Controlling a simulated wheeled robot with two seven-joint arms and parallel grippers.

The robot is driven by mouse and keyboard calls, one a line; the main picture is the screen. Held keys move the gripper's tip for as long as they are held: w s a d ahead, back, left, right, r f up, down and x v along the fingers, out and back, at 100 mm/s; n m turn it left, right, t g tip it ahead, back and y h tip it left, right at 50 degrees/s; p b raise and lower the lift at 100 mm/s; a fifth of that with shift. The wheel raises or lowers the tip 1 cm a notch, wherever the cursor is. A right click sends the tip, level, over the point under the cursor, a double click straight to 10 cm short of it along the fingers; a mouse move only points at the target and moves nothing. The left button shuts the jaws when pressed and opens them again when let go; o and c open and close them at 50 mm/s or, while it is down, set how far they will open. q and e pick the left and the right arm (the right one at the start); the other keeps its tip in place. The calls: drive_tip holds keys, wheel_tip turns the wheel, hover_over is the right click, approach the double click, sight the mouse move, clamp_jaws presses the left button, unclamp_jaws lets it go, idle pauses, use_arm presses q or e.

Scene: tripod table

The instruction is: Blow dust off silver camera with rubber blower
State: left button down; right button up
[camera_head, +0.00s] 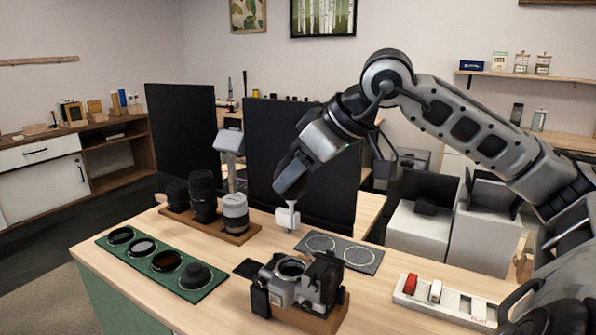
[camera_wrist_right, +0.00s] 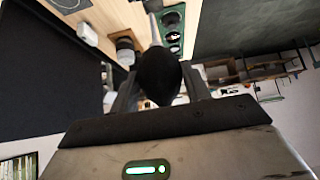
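The silver camera (camera_head: 283,291) sits on a wooden block at the front middle of the table, its round opening facing up. My right gripper (camera_head: 293,173) is above the table's back edge, behind and apart from the camera. In the right wrist view, the dark rubber blower (camera_wrist_right: 159,77) is between the fingers of my right gripper (camera_wrist_right: 158,88), which appear closed on its bulb. Its thin grey nozzle points away from the palm. In the head view I cannot clearly tell the blower from the dark fingers. My left gripper is not in view.
Several lenses (camera_head: 235,213) stand on a wooden tray at the back left. A green mat (camera_head: 196,296) holds round filters. A grey mat (camera_head: 362,256) with rings lies behind the camera. A white block (camera_head: 287,217) is below my right gripper. A white rack (camera_head: 455,308) stands at the right.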

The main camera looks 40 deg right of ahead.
drive_tip(key=shift+s+d+f+b, duration=0.1)
drive_tip(key=shift+s+f+b, duration=0.1)
drive_tip(key=shift+b, duration=0.55)
drive_tip(key=shift+s+d+f+b, duration=0.1)
drive_tip(key=shift+s+b, duration=0.25)
drive_tip(key=shift+b, duration=0.4)
drive_tip(key=s+b, duration=0.2)
drive_tip(key=b, duration=0.1)
drive_tip(key=shift+d, duration=0.25)
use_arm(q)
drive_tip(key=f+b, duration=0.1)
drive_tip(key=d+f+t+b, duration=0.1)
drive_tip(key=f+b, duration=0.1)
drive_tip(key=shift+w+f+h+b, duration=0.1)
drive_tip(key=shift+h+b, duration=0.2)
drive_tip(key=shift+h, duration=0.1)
use_arm(e)
drive_tip(key=s, duration=0.2)
drive_tip(key=s+d, duration=0.1)
drive_tip(key=shift+s+r, duration=0.3)
drive_tip(key=shift+r, duration=0.05)
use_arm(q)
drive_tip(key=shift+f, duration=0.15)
